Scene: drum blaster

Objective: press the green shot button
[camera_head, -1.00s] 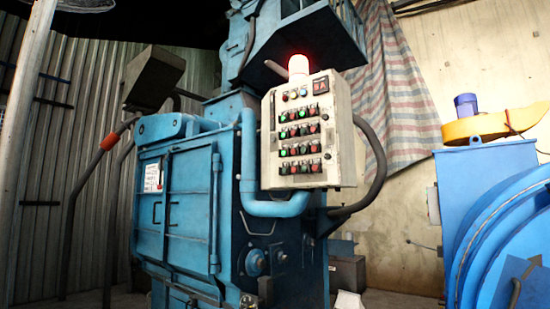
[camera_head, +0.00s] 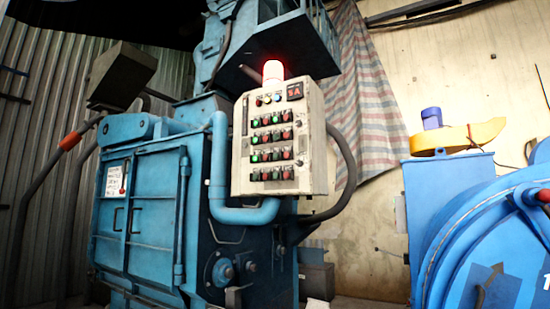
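A cream control box (camera_head: 313,150) is fixed to the front of a blue blasting machine (camera_head: 203,170), near the middle of the head view. Its face carries several rows of small green and red buttons (camera_head: 270,145), with a small display (camera_head: 294,91) at the upper right. Some green buttons in the left columns look lit. The labels are too small to read, so I cannot tell which is the shot button. A red lamp (camera_head: 273,72) glows on top of the box. My gripper is not in view.
A blue round-doored machine (camera_head: 485,240) with a yellow blower part (camera_head: 455,137) stands at the right. A thick dark hose (camera_head: 347,180) curves beside the box. A blue pipe (camera_head: 217,160) runs along its left side.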

